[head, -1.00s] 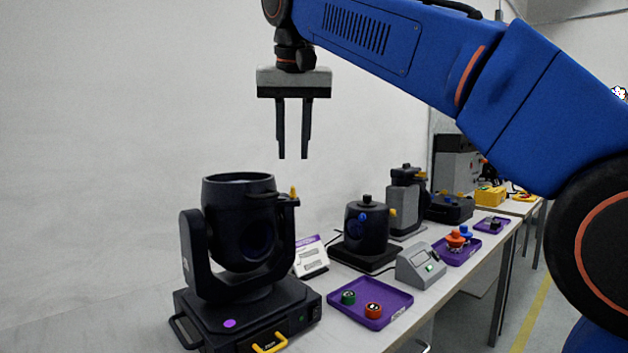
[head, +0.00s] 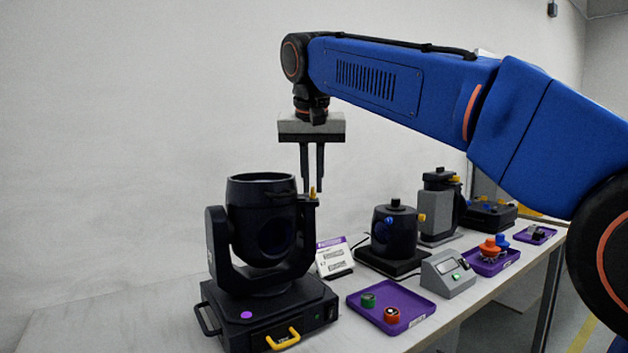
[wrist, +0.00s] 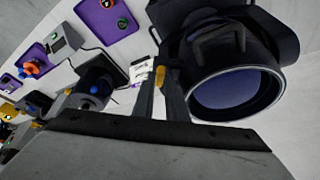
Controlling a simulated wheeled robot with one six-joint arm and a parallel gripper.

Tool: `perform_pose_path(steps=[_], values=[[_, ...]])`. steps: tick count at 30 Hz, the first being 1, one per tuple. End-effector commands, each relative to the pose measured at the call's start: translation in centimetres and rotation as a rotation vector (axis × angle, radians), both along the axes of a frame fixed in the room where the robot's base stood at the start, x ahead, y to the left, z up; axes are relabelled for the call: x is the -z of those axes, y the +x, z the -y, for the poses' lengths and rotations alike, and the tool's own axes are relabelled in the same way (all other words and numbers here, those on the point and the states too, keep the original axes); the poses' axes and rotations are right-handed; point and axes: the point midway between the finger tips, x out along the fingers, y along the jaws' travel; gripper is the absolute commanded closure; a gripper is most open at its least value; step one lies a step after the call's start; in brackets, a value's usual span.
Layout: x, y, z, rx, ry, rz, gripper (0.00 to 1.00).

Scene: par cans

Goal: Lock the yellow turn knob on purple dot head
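The purple dot head is a black moving-head light (head: 262,225) at the front left of the bench. A purple dot (head: 246,314) marks its base. Its yellow turn knob (head: 313,193) stands upright on the right side of the yoke; it also shows in the wrist view (wrist: 160,75). My gripper (head: 312,188) points down over the knob, fingers apart. In the wrist view the knob appears between the two fingertips (wrist: 160,82). I cannot tell whether the fingertips are level with the knob or just above it, and no contact is clear.
A purple tray (head: 418,301) with green and red knobs lies to the right. A white card (head: 334,262), a smaller black unit with a blue knob (head: 393,236) and a grey meter box (head: 447,275) stand behind.

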Motion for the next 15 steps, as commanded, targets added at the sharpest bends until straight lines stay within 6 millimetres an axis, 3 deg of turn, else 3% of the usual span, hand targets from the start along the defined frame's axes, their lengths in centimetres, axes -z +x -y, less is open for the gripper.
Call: perform_pose_path(steps=[15], values=[[-0.05, 0.01, 0.12, -0.057, 0.001, 0.001, 1.0]])
